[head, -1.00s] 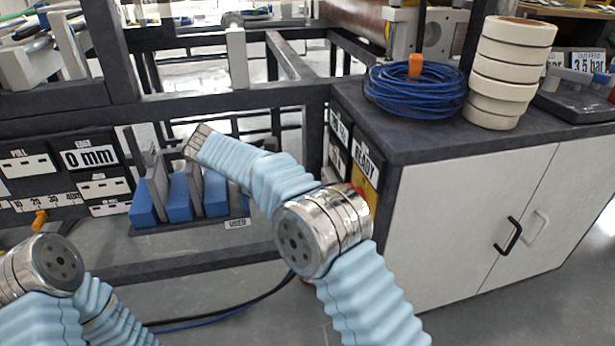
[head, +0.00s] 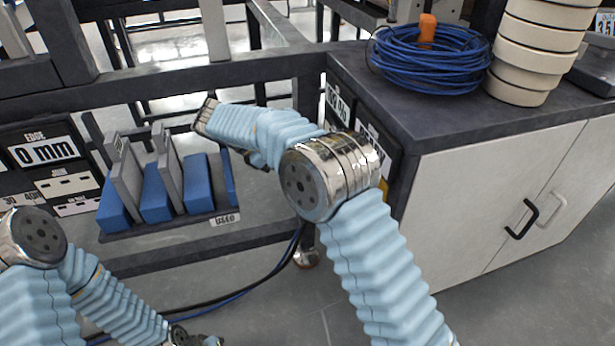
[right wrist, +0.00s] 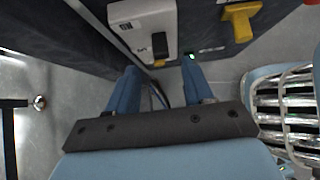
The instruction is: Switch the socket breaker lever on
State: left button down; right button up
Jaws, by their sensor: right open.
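In the right wrist view, a white box (right wrist: 143,22) is fixed to a dark panel, with a small dark lever (right wrist: 159,44) on its lower part. It looks like the socket breaker; whether the lever is on or off I cannot tell. My right gripper (right wrist: 161,78) is open, its two blue fingers pointing toward the box's lower edge, with nothing visible between them. Contact with the lever cannot be made out.
A yellow handle (right wrist: 240,20) and a small green light (right wrist: 191,57) are right of the box. The grey cabinet (head: 480,200) carries a blue cable coil (head: 430,60) and stacked rolls (head: 535,50). A rack of blue blocks (head: 157,192) stands left. Dark cables cross the floor.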

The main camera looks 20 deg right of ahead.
jog(key=x, duration=0.7)
jog(key=shift+b, duration=0.4)
jog(key=shift+c, duration=0.3)
